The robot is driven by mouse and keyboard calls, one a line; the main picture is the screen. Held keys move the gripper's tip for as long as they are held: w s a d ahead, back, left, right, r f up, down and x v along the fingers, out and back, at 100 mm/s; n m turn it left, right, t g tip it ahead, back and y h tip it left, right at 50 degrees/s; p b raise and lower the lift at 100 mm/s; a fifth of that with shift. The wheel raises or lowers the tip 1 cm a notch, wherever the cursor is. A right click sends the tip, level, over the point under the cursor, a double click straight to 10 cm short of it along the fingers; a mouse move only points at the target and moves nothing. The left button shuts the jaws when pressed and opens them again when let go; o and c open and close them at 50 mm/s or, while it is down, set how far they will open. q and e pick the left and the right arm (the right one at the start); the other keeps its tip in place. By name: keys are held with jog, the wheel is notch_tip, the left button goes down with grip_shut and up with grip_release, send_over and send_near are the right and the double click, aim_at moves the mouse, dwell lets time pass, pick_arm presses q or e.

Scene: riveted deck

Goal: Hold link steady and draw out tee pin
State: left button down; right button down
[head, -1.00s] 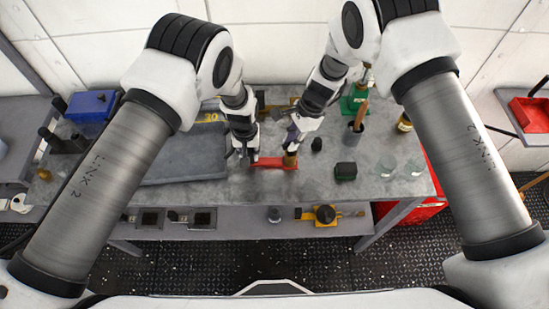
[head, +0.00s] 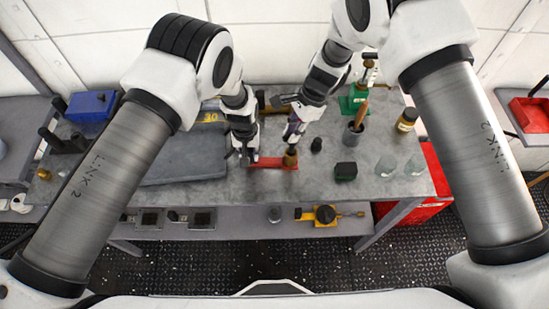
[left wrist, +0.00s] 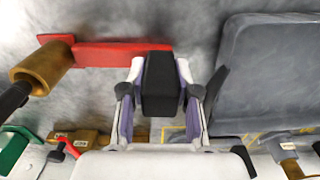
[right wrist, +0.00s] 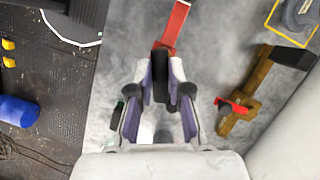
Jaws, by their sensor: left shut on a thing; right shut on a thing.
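A flat red link (head: 268,163) lies on the grey bench. A brass cylinder (head: 290,157) stands at its right end, and also shows in the left wrist view (left wrist: 42,68). My right gripper (head: 291,138) is shut above the brass cylinder. A dark stem (left wrist: 13,100), seemingly the tee pin's, runs from the cylinder towards it.
A grey slab (head: 185,155) lies left of the link. A small black block (head: 345,171), clear glasses (head: 386,165), a jar (head: 407,120) and a dark cup with a wooden handle (head: 355,130) stand to the right. A brass fitting (right wrist: 250,90) lies behind.

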pick_arm(q)
jog(key=shift+s+f, duration=0.2)
pick_arm(e)
jog(key=shift+r, duration=1.1)
pick_arm(q)
jog(key=c, duration=0.9)
grip_release()
jog(key=shift+o, duration=0.7)
jog(key=shift+w, duration=0.25)
pick_arm(e)
jog(key=shift+w+f, duration=0.1)
jog(key=shift+w, duration=0.1)
pick_arm(q)
jog(key=shift+r, duration=0.1)
pick_arm(e)
jog(key=shift+s, duration=0.1)
